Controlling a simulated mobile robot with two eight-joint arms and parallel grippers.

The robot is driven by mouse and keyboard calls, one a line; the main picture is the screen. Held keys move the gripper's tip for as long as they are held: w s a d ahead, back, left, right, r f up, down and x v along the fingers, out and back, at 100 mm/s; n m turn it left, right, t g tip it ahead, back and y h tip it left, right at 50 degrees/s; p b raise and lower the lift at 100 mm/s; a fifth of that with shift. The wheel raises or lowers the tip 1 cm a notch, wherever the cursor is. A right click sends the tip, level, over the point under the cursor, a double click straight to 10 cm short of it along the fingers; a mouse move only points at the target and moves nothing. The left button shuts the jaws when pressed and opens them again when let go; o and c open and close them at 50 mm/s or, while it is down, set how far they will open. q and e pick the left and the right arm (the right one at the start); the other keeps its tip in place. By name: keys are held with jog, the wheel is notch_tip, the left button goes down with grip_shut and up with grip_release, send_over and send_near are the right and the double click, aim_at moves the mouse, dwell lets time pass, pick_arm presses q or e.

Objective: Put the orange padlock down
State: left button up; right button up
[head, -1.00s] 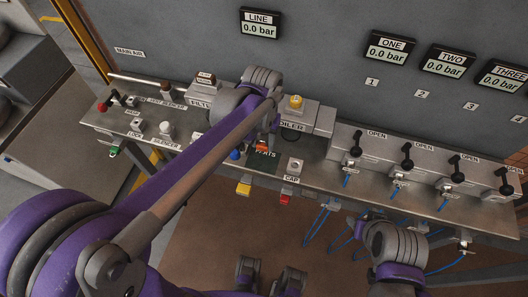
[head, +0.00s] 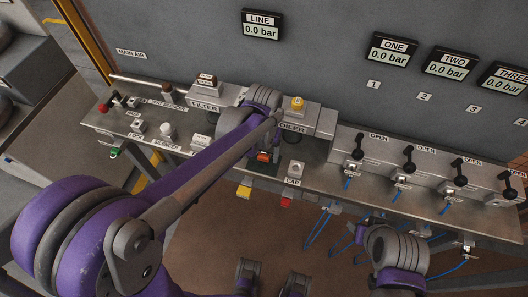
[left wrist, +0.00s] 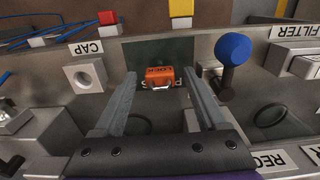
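The orange padlock (left wrist: 160,76) sits over the dark green PARTS mat (left wrist: 146,52) and looks to be resting on it. In the left wrist view it lies between my left gripper's fingertips (left wrist: 163,82), with a gap on each side. The left gripper is open. In the head view the padlock (head: 264,156) shows just below the end of my left arm, which hides most of the mat. My right arm shows at the lower right, but I make out no fingers there.
A blue-knobbed lever (left wrist: 232,50) stands close beside one left finger. The CAP block (head: 295,169) is to the right of the mat. The FILTER block (head: 207,92) and a yellow-topped block (head: 297,103) stand behind. Several black valve handles line the bench at right.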

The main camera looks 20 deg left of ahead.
aim_at(264, 152)
pick_arm(q)
jog(key=shift+r, duration=0.35)
notch_tip(264, 152, up, 12)
jog(key=p, duration=0.2)
jog(key=s+a+f+t, duration=0.2)
jog(key=s+a+f, duration=0.1)
jog(key=s, duration=0.4)
jog(key=s+a+f+t, duration=0.3)
jog(key=s+f, duration=0.3)
jog(key=s, duration=0.2)
jog(key=shift+a, duration=0.15)
